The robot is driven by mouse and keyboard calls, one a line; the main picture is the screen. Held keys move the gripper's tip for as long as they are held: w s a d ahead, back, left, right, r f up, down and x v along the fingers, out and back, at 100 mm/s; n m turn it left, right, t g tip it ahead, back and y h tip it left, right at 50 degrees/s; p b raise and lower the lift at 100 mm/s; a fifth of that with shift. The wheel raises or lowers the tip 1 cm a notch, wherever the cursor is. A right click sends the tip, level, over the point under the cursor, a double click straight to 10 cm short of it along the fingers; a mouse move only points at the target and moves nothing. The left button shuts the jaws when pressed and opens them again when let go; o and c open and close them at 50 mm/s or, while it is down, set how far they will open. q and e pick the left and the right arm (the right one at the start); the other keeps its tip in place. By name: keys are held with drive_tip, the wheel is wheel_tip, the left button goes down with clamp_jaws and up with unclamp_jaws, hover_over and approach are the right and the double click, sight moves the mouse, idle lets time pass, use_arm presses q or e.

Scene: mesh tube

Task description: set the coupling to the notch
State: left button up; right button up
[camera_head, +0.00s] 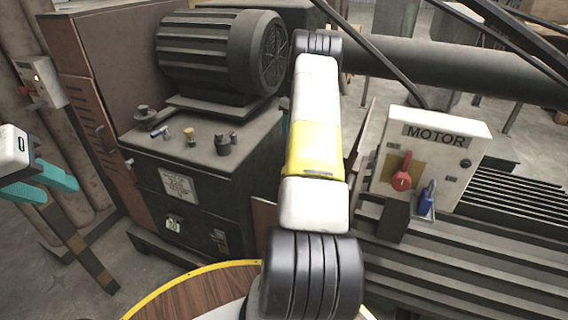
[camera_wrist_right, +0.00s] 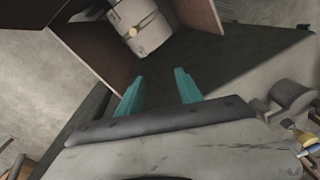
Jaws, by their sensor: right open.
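In the right wrist view, a pale grey cylinder (camera_wrist_right: 140,27) with a small yellowish round mark, perhaps the coupling, sits between two rust-brown panels. Its notch cannot be made out. My right gripper (camera_wrist_right: 160,88) is open, its two teal fingers apart with nothing between them, pointing toward the cylinder and short of it. In the head view my right arm hides the cylinder and nearly all of that gripper. My left gripper (camera_head: 40,184) is at the left edge, with teal fingers and a dark brown banded bar (camera_head: 80,248) by them; whether it grips the bar is unclear.
A large ribbed motor (camera_head: 215,50) stands on a grey cabinet (camera_head: 178,215) with small parts on top. A round wooden top (camera_head: 190,295) is in front.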

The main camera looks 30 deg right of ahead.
drive_tip(key=shift+n+g+y, duration=0.3)
drive_tip(key=shift+g, duration=0.3)
drive_tip(key=s+d+f, duration=0.1)
drive_tip(key=d+f, duration=0.1)
drive_tip(key=f, duration=0.3)
drive_tip(key=s+d+f, duration=0.1)
drive_tip(key=d+f, duration=0.1)
drive_tip(key=f, duration=0.3)
drive_tip(key=s+d+f, duration=0.1)
drive_tip(key=d+f, duration=0.2)
drive_tip(key=f, duration=0.3)
drive_tip(key=shift+s, duration=0.35)
drive_tip(key=f, duration=0.5)
drive_tip(key=a+f, duration=0.1)
drive_tip(key=f, duration=0.2)
drive_tip(key=shift+s, duration=0.3)
clamp_jaws()
